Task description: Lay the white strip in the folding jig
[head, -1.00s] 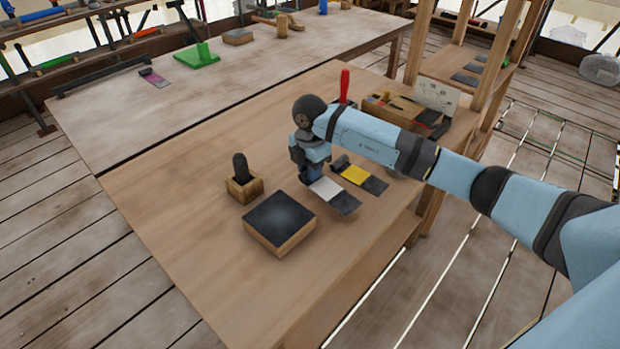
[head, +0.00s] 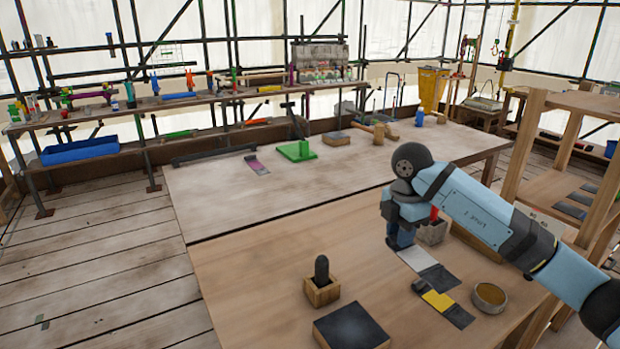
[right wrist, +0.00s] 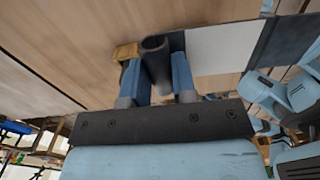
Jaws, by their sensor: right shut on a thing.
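The white strip (head: 416,258) has a dark flat end (head: 439,278) and hangs from my right gripper (head: 400,245). In the right wrist view, my right gripper (right wrist: 157,80) is shut on a dark roll at one end of it, and the white part (right wrist: 215,50) stretches to the right. In the head view the strip appears raised above the table, but its height is hard to tell. A green fixture (head: 297,150) with an upright part stands on the far table; I cannot tell for sure that it is the folding jig. My left gripper is not in view.
A yellow strip (head: 437,299) with dark ends lies close by on the near table, next to a round tin (head: 489,297). A dark-topped block (head: 350,330) and a black knob in a wooden holder (head: 322,291) stand to the left. A purple strip (head: 256,164) lies on the far table.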

